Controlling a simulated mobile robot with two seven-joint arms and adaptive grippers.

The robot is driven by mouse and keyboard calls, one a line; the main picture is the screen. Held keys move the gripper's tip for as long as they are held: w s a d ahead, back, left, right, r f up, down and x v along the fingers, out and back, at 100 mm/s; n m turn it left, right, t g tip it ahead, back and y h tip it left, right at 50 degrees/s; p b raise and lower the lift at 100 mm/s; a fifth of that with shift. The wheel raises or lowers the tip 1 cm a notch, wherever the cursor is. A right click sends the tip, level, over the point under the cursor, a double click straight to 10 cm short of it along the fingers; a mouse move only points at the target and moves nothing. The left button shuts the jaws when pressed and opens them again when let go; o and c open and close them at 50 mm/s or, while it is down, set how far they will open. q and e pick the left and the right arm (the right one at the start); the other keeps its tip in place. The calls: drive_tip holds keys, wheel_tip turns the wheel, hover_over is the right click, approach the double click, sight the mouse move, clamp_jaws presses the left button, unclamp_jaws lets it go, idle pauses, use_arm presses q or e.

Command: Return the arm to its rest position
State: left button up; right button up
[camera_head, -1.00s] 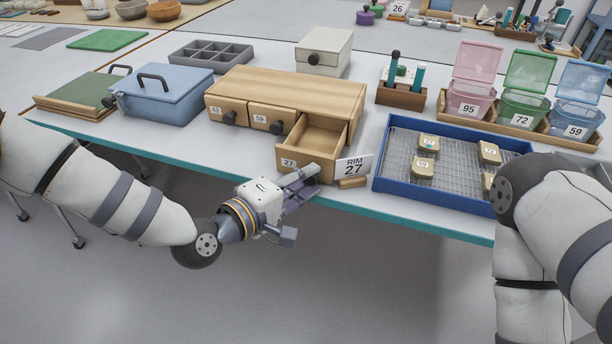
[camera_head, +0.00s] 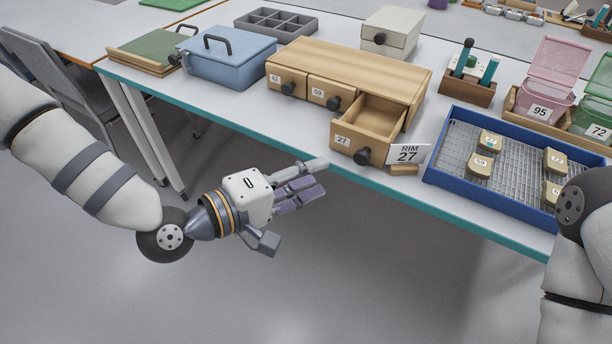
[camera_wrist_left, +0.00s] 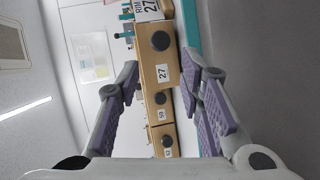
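My left gripper (camera_head: 312,178) hangs in the air in front of the table's front edge, below and left of the open drawer. In the left wrist view my left gripper (camera_wrist_left: 165,85) has its fingers spread with nothing between them. The drawer labelled 27 (camera_head: 358,140) stands pulled out of the wooden cabinet (camera_head: 350,70); it also shows ahead in the left wrist view (camera_wrist_left: 158,72). It looks empty inside. My right arm (camera_head: 578,230) shows at the right edge, but its gripper is out of view.
The table's front edge (camera_head: 250,132) is close to my left gripper. A "RIM 27" card (camera_head: 408,154) stands beside the drawer. A blue tray (camera_head: 490,200) with several labelled sherds lies to the right. A blue box (camera_head: 230,62) stands left of the cabinet. The floor space in front is free.

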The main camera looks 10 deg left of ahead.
use_arm(q)
drive_tip(key=shift+s+a+r, duration=0.1)
drive_tip(key=shift+s+a, duration=0.2)
drive_tip(key=shift+s, duration=0.15)
